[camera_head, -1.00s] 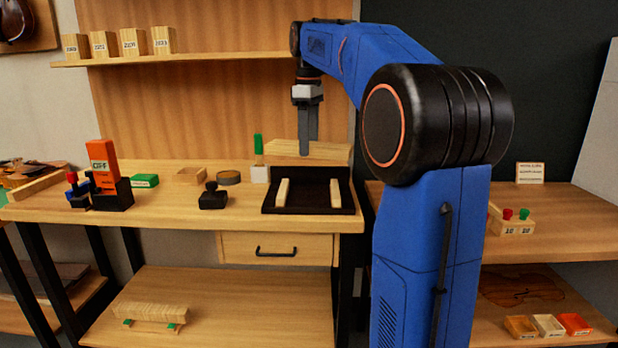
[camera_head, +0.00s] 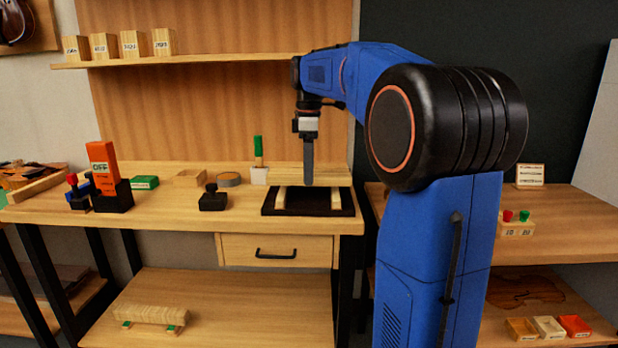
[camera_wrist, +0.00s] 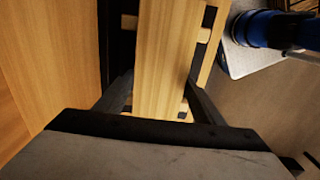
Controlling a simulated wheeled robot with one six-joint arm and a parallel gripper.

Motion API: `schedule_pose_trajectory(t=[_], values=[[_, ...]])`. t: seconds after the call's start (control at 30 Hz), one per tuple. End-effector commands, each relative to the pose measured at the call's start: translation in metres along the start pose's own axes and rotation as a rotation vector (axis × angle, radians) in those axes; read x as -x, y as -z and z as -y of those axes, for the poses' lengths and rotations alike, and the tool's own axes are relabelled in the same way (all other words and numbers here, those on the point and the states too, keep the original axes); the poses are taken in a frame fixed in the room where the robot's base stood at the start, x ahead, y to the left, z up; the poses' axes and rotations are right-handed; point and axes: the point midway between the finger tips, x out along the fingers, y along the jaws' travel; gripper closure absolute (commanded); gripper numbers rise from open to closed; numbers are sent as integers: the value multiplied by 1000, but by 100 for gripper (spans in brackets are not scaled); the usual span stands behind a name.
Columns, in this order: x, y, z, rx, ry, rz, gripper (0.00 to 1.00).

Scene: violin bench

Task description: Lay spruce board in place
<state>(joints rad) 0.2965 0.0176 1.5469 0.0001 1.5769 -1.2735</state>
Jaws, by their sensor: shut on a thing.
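The pale spruce board (camera_head: 335,178) is between the fingers of my gripper (camera_head: 309,183), which is shut on it. The board looks about level, over the back part of a black tray (camera_head: 308,212) with two pale wooden rails (camera_head: 281,198). In the wrist view the board (camera_wrist: 165,60) runs lengthwise between the two dark fingers (camera_wrist: 160,90), with pale rail ends (camera_wrist: 130,22) showing at its sides. Whether the board touches the rails cannot be told.
Left of the tray on the bench are a black stamp-like block (camera_head: 213,199), a round tin (camera_head: 229,179) and a green-handled tool in a white block (camera_head: 259,168).

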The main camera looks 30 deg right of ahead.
Motion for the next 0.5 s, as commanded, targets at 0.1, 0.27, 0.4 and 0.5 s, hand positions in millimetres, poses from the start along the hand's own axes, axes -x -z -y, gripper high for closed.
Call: schedule_pose_trajectory(t=[0.1, 0.27, 0.4, 0.5], values=[[-17, 0, 0, 0, 1, 0, 70], [-25, 0, 0, 0, -1, 0, 70], [-24, 0, 0, 0, -1, 0, 70], [-26, 0, 0, 0, 0, 0, 70]])
